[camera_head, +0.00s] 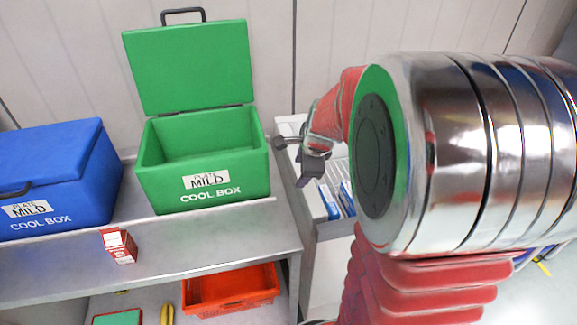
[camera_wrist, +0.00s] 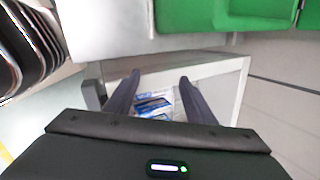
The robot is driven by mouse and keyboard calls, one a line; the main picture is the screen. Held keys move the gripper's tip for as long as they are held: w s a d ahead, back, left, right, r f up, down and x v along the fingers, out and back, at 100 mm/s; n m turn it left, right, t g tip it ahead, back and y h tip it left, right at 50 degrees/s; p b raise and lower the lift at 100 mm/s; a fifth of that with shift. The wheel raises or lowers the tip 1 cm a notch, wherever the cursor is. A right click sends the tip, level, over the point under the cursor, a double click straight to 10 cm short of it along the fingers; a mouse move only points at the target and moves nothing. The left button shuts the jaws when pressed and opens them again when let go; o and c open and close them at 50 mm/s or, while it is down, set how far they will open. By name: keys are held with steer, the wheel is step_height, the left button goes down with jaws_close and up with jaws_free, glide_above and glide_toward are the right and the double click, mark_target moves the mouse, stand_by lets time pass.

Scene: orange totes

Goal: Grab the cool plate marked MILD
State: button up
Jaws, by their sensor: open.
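Flat white-and-blue packs, seemingly cool plates (camera_head: 347,197), stand in a pale open-topped container (camera_head: 335,229) right of the bench. They also show as white-and-blue packs (camera_wrist: 153,103) between my fingers in the wrist view. Any marking on them is too small to read. My gripper (camera_head: 297,163) is open and empty above that container; its two dark fingers (camera_wrist: 160,77) are spread apart and point over the container in the wrist view. My arm hides part of the container in the head view.
An open green cool box (camera_head: 204,165) and a closed blue cool box (camera_head: 55,180), both labelled MILD, stand on the grey bench (camera_head: 190,240). A small red carton (camera_head: 119,246) is near the bench's front. An orange tote (camera_head: 230,292) sits below.

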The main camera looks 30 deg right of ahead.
mark_target(329, 199)
steer(key=w+d+f+m+g, duration=0.1)
steer(key=d+f+m, duration=1.4)
steer(key=d+f, duration=0.1)
steer(key=shift+m, duration=0.4)
steer(key=shift+f, duration=0.1)
steer(key=shift+x, duration=4.25)
steer(key=shift+d, duration=0.15)
steer(key=shift+x, duration=2.55)
steer(key=shift+h, duration=0.3)
